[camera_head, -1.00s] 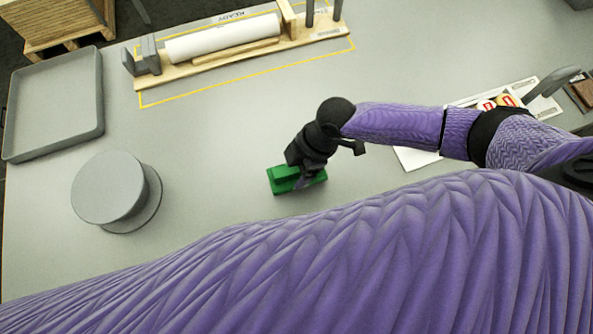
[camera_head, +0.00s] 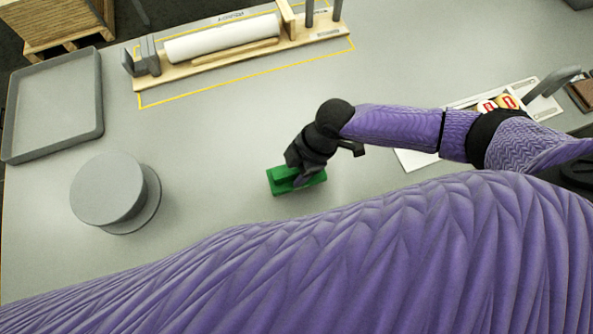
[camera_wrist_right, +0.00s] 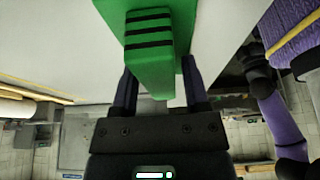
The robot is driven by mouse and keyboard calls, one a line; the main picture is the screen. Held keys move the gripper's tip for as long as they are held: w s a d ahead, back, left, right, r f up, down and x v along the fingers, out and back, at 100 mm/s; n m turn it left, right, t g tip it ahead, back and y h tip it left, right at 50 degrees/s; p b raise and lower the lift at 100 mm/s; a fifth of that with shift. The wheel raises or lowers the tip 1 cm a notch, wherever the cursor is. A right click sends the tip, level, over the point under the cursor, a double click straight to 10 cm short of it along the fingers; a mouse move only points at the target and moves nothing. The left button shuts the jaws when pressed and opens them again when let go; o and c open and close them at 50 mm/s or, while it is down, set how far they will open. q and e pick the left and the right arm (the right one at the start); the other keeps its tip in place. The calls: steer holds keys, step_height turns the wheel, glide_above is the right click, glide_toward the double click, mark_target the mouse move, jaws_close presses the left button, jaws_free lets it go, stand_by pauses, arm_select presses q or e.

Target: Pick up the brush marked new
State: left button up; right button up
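A green brush (camera_head: 284,178) lies on the grey table below my right gripper (camera_head: 301,178), partly hidden by it in the head view. In the right wrist view the green brush (camera_wrist_right: 150,52) has a wide block and a raised grip with several black stripes. No word mark on it is readable. My right gripper (camera_wrist_right: 161,88) has one finger on each side of the raised grip. A gap shows between the grip and the right-hand finger, so the fingers look open around it. My left gripper is not in view.
A grey round spool-like stand (camera_head: 108,190) is left of the brush. A grey tray (camera_head: 100,100) lies at the far left. A wooden rack with a white roll (camera_head: 222,38) stands at the back. A white board (camera_head: 412,160) lies beneath my right arm. The table between is clear.

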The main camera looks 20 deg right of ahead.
jaws_close()
